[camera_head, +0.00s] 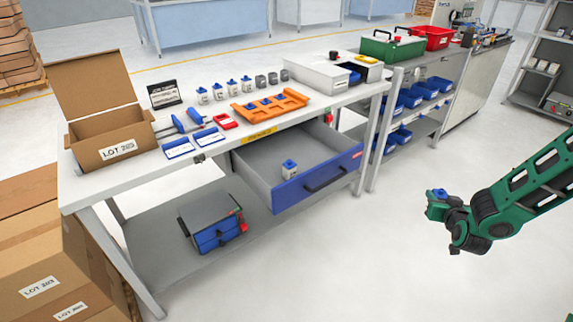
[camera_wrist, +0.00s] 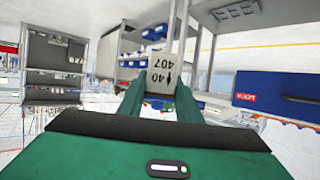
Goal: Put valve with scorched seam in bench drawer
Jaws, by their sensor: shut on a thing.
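My gripper (camera_head: 436,207) is at the right of the head view, away from the bench over open floor. It is shut on a grey valve with a blue top (camera_head: 439,194). The bench drawer (camera_head: 318,180) has a blue front and is pulled open. One blue-topped valve (camera_head: 289,170) stands inside it. The drawer front also shows in the wrist view (camera_wrist: 280,92).
The bench top holds an open cardboard box (camera_head: 118,138), an orange rack (camera_head: 270,107) with blue-topped parts, a row of small valves (camera_head: 218,90) and a white divided bin (camera_head: 318,78). A small blue-drawer cabinet (camera_head: 211,222) sits on the lower shelf. Floor before the drawer is clear.

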